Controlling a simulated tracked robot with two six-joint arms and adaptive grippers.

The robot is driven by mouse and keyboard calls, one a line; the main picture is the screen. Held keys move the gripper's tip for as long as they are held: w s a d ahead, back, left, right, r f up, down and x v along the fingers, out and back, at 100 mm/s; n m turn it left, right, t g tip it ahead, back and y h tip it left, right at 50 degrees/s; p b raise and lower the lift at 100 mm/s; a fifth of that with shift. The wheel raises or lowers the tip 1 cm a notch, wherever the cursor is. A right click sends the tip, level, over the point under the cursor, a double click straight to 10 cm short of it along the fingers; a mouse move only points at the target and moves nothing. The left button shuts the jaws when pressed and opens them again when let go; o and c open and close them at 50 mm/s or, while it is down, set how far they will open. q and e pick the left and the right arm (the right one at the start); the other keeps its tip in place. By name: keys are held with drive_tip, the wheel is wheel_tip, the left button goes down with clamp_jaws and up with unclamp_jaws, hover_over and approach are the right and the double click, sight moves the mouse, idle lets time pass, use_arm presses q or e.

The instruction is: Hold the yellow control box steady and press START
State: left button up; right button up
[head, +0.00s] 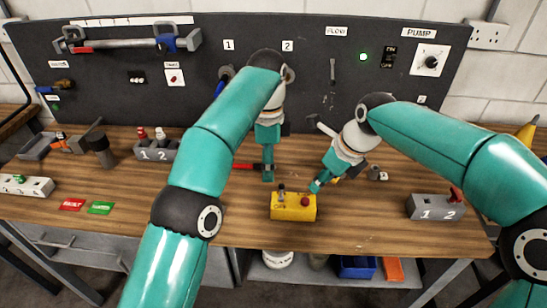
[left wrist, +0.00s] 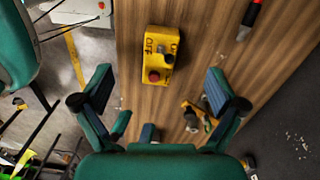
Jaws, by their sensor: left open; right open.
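The yellow control box (head: 293,208) sits near the front edge of the bench. It carries a red button (head: 304,201) and a dark switch (head: 281,190). In the left wrist view the box (left wrist: 151,75) shows the word OFF; no START label is readable. My left gripper (head: 268,178) is open above and behind the box, with the box ahead of its spread fingers (left wrist: 160,85) and apart from them. My right gripper (head: 318,184) is open just behind the box's right end; whether it touches the box I cannot tell.
A red-and-black tool (head: 246,167) lies behind the box. A grey block marked 1 2 (head: 430,208) stands to the right. Red and green cards (head: 72,204) lie at left. The bench front between cards and box is partly hidden by my left arm.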

sight(278, 199)
use_arm(q)
drive_tip(key=shift+m, duration=0.5)
drive_tip(key=f, duration=0.5)
drive_tip(key=d+f, duration=0.1)
drive_tip(key=f, duration=0.4)
drive_tip(key=d+f, duration=0.1)
drive_tip(key=f, duration=0.5)
drive_tip(key=shift+d, duration=0.15)
drive_tip(key=shift+w, duration=0.1)
drive_tip(key=c, duration=1.7)
drive_tip(key=shift+c, duration=0.2)
use_arm(e)
clamp_jaws()
